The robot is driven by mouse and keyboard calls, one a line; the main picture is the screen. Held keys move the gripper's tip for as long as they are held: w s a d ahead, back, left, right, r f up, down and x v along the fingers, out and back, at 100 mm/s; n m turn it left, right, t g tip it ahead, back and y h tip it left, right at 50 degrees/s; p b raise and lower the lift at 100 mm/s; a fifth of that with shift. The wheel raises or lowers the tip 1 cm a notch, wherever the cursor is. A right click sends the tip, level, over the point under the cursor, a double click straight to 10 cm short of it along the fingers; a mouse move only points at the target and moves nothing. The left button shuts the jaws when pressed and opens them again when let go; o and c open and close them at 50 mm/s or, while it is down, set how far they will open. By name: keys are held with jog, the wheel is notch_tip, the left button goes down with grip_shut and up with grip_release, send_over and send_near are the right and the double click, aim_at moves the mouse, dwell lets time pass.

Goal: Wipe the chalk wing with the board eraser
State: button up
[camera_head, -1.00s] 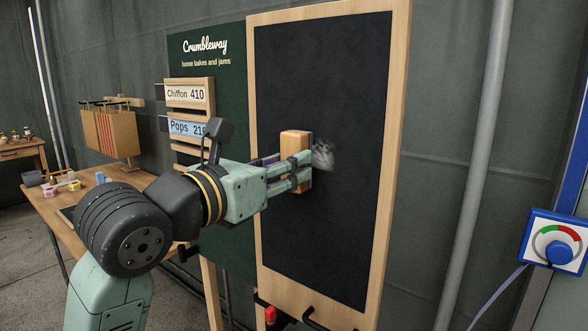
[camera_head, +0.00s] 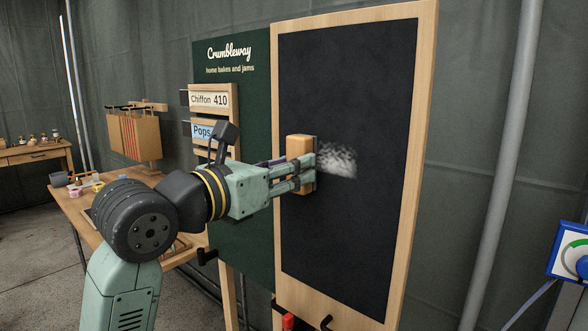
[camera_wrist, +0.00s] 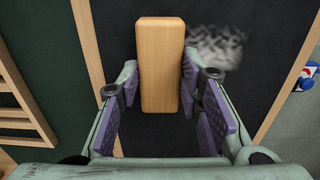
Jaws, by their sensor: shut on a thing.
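The chalk wing (camera_head: 350,90) is a tall dark board in a pale wood frame, and a whitish chalk smudge (camera_head: 338,161) shows near its middle. The board eraser (camera_head: 297,146) is a wooden block standing upright against the board, just left of the smudge. My gripper (camera_head: 296,175) is shut on the eraser. In the wrist view, the eraser (camera_wrist: 161,65) sits between my purple finger pads, and the smudge (camera_wrist: 216,46) lies to its right. The face of the eraser toward the board is hidden.
A green Crumbleway sign (camera_head: 232,70) with price plates adjoins the board on the left. A wooden table (camera_head: 115,215) with small items stands further left. A blue-framed dial (camera_head: 572,250) is at the right edge. A light pole (camera_head: 505,150) stands behind.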

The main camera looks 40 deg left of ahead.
jog(key=a, duration=0.3)
jog(key=shift+w, duration=0.15)
dwell(0.4)
jog(key=shift+d+b, duration=0.5)
jog(key=shift+d, duration=1.05)
jog(key=shift+d, duration=0.1)
jog(key=shift+s+d+b, duration=0.15)
jog(key=shift+d+b, duration=0.15)
jog(key=shift+d, duration=0.4)
jog(key=shift+s+d+b, duration=0.1)
jog(key=shift+d+b, duration=0.15)
jog(key=shift+d, duration=0.45)
jog(key=shift+d, duration=0.1)
jog(key=shift+s+d+b, duration=0.15)
jog(key=shift+d+b, duration=0.3)
jog(key=shift+d, duration=1)
